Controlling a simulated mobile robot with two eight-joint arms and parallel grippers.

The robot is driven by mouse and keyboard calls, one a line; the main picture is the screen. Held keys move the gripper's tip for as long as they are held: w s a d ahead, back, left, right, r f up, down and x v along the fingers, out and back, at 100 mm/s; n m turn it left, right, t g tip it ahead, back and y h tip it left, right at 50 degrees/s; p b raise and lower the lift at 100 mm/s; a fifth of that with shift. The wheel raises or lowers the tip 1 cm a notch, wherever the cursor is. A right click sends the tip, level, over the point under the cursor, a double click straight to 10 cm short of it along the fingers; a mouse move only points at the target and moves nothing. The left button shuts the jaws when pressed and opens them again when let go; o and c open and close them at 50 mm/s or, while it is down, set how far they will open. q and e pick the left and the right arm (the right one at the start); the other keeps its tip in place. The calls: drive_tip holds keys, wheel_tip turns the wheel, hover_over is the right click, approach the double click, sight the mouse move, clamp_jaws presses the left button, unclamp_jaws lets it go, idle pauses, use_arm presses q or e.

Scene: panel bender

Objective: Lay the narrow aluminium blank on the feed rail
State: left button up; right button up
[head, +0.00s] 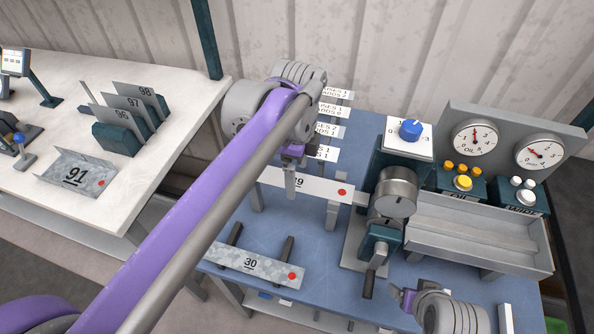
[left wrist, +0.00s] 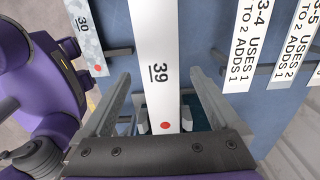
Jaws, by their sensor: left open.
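A narrow pale blank marked 39 (head: 322,186) lies level across upright grey posts on the blue table. Its number and red dot show in the left wrist view (left wrist: 160,45). My left gripper (head: 290,188) is over this blank in the head view. In the left wrist view my left gripper (left wrist: 163,100) is open, one finger on each side of the blank. Contact cannot be told. A mottled blank marked 30 (head: 240,261) lies on two dark rods nearer the front. My right arm's end (head: 410,298) shows at the lower right; its fingers are not clear.
A dial and lever unit (head: 395,192) and a grey trough (head: 470,236) stand at the right, below gauges (head: 475,138). Printed strips (head: 326,131) lie behind blank 39.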

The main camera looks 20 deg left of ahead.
sight(297, 182)
use_arm(q)
wheel_tip(297, 182, up, 11)
drive_tip(key=p, duration=0.1)
idle(0.4)
drive_tip(key=shift+f, duration=0.15)
